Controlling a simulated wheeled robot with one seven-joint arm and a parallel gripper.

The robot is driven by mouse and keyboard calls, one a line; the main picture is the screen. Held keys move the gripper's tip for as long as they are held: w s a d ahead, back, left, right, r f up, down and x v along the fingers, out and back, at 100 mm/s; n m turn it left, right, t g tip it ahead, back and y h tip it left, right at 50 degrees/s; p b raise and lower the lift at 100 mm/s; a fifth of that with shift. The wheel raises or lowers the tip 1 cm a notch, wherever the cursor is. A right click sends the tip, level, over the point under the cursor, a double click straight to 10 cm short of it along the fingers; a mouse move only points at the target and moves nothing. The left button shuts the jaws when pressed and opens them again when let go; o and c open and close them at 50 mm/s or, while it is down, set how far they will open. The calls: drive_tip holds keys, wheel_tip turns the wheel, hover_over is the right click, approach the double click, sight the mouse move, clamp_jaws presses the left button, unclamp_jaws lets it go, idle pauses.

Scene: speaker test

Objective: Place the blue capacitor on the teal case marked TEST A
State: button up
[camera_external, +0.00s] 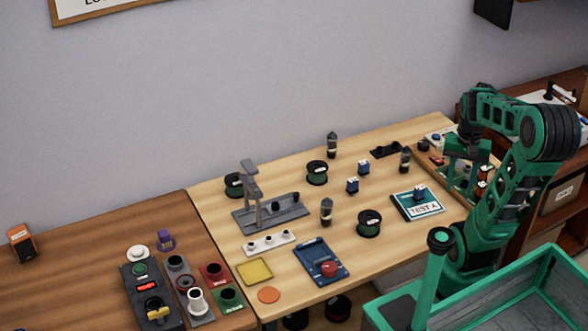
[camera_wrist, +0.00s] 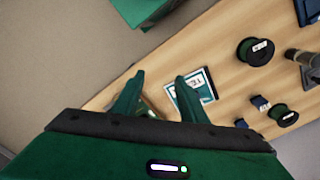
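The teal case marked TEST A (camera_external: 408,212) lies near the right front of the light table. A small blue capacitor (camera_external: 419,192) stands on its upper part. Two more blue capacitors, one (camera_external: 352,186) nearer and one (camera_external: 363,167) farther back, stand on the table to the left. My gripper (camera_external: 462,168) is to the right of the case, above a parts tray. In the wrist view, my gripper (camera_wrist: 159,80) has its fingers apart with nothing held between them. The case (camera_wrist: 203,84) shows behind the right finger, which covers part of it; I cannot make out its capacitor there.
The parts tray (camera_external: 455,187) is at the table's right end. Green spools, including one (camera_external: 369,223) left of the case, and dark upright parts (camera_external: 327,210) stand around. A grey stand (camera_external: 262,216) and blue board (camera_external: 321,260) are farther left. A green bin (camera_external: 480,299) is in front.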

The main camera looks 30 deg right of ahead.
drive_tip(key=shift+s+a+f+n, duration=0.1)
drive_tip(key=shift+s+n, duration=0.55)
drive_tip(key=shift+s, duration=0.35)
drive_tip(key=shift+s+a+f+n, duration=0.1)
drive_tip(key=shift+s+n, duration=0.55)
drive_tip(key=shift+s, duration=0.3)
